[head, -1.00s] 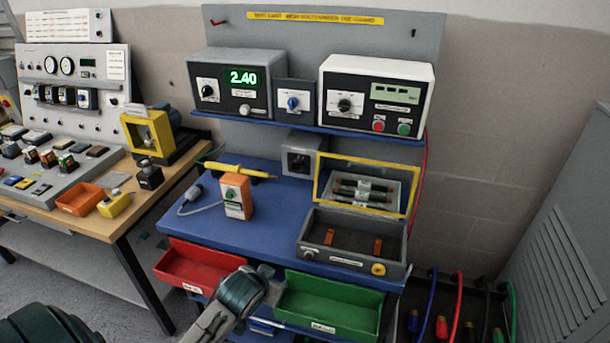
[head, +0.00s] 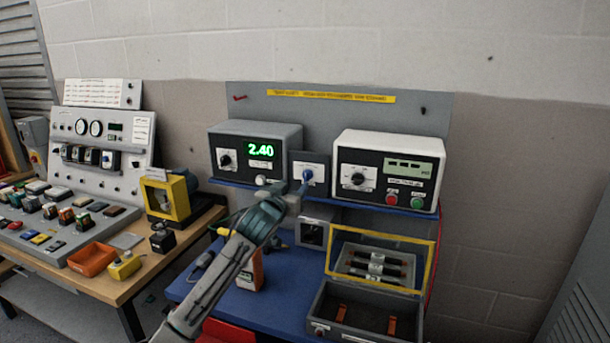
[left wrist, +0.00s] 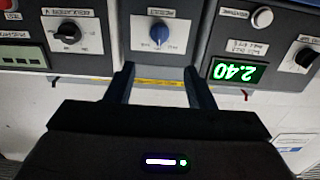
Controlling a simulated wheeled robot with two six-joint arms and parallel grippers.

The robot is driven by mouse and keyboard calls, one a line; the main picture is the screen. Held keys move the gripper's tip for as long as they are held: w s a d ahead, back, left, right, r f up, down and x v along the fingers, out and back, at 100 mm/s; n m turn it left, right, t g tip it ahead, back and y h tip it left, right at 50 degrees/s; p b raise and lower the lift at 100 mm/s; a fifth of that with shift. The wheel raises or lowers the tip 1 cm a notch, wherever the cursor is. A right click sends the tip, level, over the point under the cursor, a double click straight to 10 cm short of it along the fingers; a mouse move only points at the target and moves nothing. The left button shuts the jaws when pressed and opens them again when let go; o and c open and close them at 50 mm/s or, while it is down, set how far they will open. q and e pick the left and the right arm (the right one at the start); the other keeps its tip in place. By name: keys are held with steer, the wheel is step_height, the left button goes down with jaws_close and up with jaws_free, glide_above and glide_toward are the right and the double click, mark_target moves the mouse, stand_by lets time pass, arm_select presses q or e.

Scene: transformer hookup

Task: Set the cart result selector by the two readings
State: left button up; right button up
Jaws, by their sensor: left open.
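The result selector, a small grey box with a blue knob (head: 307,175), sits on the blue shelf between two meters. It also shows in the left wrist view (left wrist: 159,34), upside down. The left meter (head: 256,152) shows a green 2.40, which also shows in the wrist view (left wrist: 238,72). The right meter (head: 388,170) has a black dial and a greenish display too small to read. My left gripper (head: 300,188) is just in front of the selector. In the wrist view its two fingers (left wrist: 163,78) are apart and empty, short of the knob. My right gripper is out of view.
Below the shelf, a blue worktop (head: 228,300) holds an orange tester, partly hidden by my arm, and an open grey case (head: 372,308) with a yellow-framed lid. A wooden bench (head: 155,270) with a grey panel stands at left.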

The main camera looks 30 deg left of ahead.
mark_target(305, 174)
arm_select(q)
steer(key=p+x, duration=0.3)
steer(key=x, duration=0.5)
steer(key=shift+w+d, duration=0.1)
steer(key=shift+w, duration=0.1)
steer(key=shift+w+p, duration=0.35)
steer(key=shift+w, duration=0.35)
steer(key=shift+f, duration=0.1)
steer(key=shift+a, duration=0.2)
steer(key=c, duration=1)
